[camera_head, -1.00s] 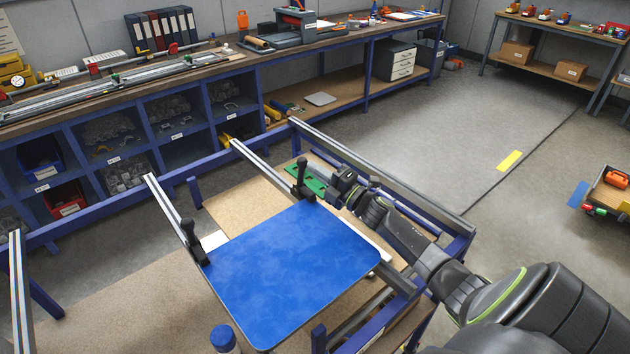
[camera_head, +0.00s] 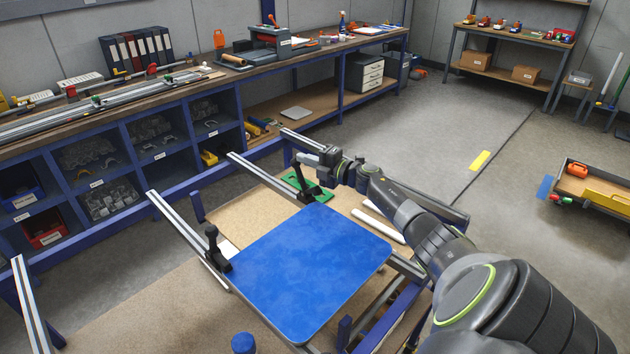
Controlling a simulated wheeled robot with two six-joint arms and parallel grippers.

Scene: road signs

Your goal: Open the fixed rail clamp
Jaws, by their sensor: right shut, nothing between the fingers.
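A blue sign plate (camera_head: 305,270) lies flat on a rail frame. One black clamp (camera_head: 213,248) with an upright knobbed handle stands at the plate's left edge, on a rail. A second black clamp (camera_head: 305,190) stands at the plate's far corner, beside a green piece (camera_head: 325,193). My right gripper (camera_head: 305,159) is shut and empty. Its fingers point left at the top of the second clamp and partly hide its handle; I cannot tell whether they touch. Which clamp is the fixed one is not marked. My left gripper is out of view.
Silver rails (camera_head: 180,225) and blue frame bars surround the plate. A white tube (camera_head: 378,227) lies right of the plate, under my right arm. A blue-capped container (camera_head: 243,343) stands at the front. A workbench (camera_head: 150,100) with bins runs behind.

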